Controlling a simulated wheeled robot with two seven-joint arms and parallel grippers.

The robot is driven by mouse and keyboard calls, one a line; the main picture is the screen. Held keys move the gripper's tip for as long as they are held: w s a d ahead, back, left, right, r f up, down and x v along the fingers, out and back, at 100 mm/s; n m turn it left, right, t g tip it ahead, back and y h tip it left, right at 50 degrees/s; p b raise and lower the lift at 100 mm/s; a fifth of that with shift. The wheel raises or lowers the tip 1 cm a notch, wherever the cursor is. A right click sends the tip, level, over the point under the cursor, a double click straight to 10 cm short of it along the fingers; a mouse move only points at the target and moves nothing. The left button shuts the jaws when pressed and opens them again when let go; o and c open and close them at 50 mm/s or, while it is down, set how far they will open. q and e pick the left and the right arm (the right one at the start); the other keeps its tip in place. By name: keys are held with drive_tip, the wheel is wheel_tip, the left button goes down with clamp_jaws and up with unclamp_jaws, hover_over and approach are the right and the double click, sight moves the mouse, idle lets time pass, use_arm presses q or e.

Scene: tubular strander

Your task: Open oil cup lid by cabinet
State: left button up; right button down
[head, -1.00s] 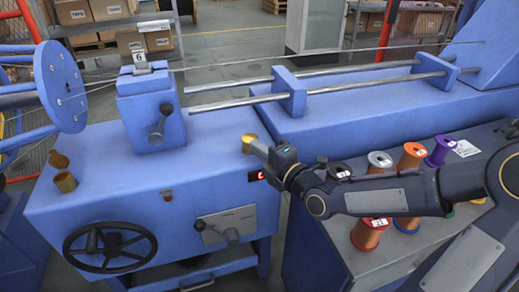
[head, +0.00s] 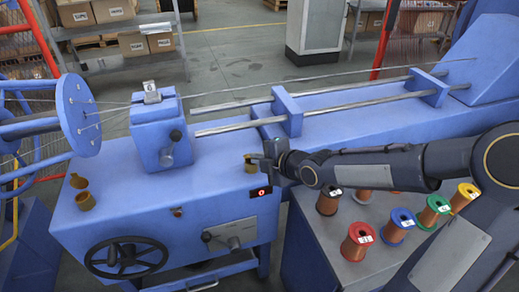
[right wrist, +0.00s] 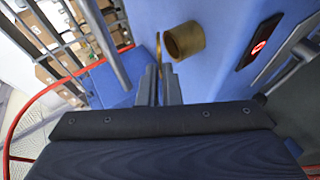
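The brass oil cup (head: 251,167) stands on the blue cabinet top, close to its right edge; it also shows in the right wrist view (right wrist: 187,40). Its thin brass lid (right wrist: 159,50) is seen edge-on in the right wrist view, standing up beside the cup mouth. My right gripper (head: 266,160) is beside this cup. In the right wrist view its two fingers (right wrist: 159,88) are close together with the lid between their tips. A second brass cup (head: 86,201) stands at the cabinet's left, its lid (head: 78,181) raised. My left gripper is not in view.
Two steel rods (head: 330,110) and a blue block (head: 287,110) lie just behind my right gripper. Several wire spools (head: 358,240) stand below my right arm.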

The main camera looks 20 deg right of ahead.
drive_tip(key=r+g+p, duration=0.1)
drive_tip(key=p, duration=0.2)
drive_tip(key=w+r+g+p, duration=0.1)
drive_tip(key=g+p, duration=0.1)
drive_tip(key=p, duration=0.2)
drive_tip(key=w+r+m+g+p, duration=0.1)
drive_tip(key=p, duration=0.2)
drive_tip(key=shift+w+r+h, duration=0.1)
drive_tip(key=shift+r+h, duration=0.25)
drive_tip(key=shift+h, duration=0.05)
drive_tip(key=w+g+p, duration=0.1)
drive_tip(key=p, duration=0.1)
drive_tip(key=w+g+p, duration=0.1)
drive_tip(key=g+p, duration=0.1)
drive_tip(key=m+g+p, duration=0.1)
drive_tip(key=p, duration=0.2)
drive_tip(key=shift+w+a+r, duration=0.1)
drive_tip(key=shift+w+r, duration=0.15)
drive_tip(key=shift+w, duration=0.15)
drive_tip(key=shift+w+f+m+g+p, duration=0.15)
drive_tip(key=shift+w+g+p, duration=0.45)
drive_tip(key=shift+g, duration=0.3)
drive_tip(key=shift+w+f+m+g+p, duration=0.15)
drive_tip(key=shift+w+g+p, duration=0.25)
drive_tip(key=shift+g+p, duration=0.4)
drive_tip(key=shift+r, duration=0.1)
drive_tip(key=c, duration=1.6)
unclamp_jaws()
